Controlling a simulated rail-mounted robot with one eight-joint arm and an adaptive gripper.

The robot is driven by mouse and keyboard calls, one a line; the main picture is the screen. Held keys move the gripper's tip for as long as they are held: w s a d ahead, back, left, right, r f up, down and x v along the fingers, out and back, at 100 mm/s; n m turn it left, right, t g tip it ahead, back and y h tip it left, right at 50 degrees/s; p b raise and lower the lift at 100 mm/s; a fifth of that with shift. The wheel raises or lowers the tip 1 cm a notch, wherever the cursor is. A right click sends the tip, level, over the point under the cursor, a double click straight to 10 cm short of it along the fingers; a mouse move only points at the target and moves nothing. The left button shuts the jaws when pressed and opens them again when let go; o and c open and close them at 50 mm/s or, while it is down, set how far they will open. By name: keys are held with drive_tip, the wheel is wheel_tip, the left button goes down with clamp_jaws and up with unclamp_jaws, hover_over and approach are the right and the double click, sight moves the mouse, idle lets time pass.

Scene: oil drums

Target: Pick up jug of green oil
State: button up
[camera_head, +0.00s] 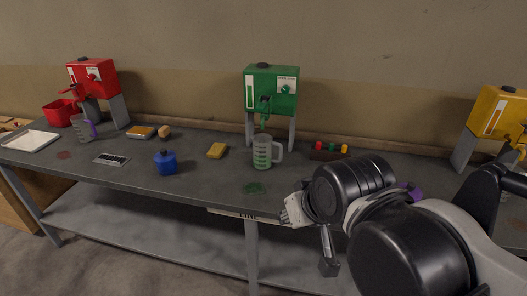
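The jug (262,152) is a clear measuring jug with a pale handle on its right side. It stands upright on the workbench under the tap of the green drum (271,90), and green shows through its wall. My gripper (308,241) is in front of the bench's front edge, to the right of and nearer than the jug, and not touching it. Its two finger parts look spread apart with nothing between them. My arm reaches in from the right and covers part of the bench.
A green stain (254,188) lies before the jug. Red (92,77) and yellow (497,113) drums stand at the sides.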

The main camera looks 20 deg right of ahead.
drive_tip(key=o, duration=1.9)
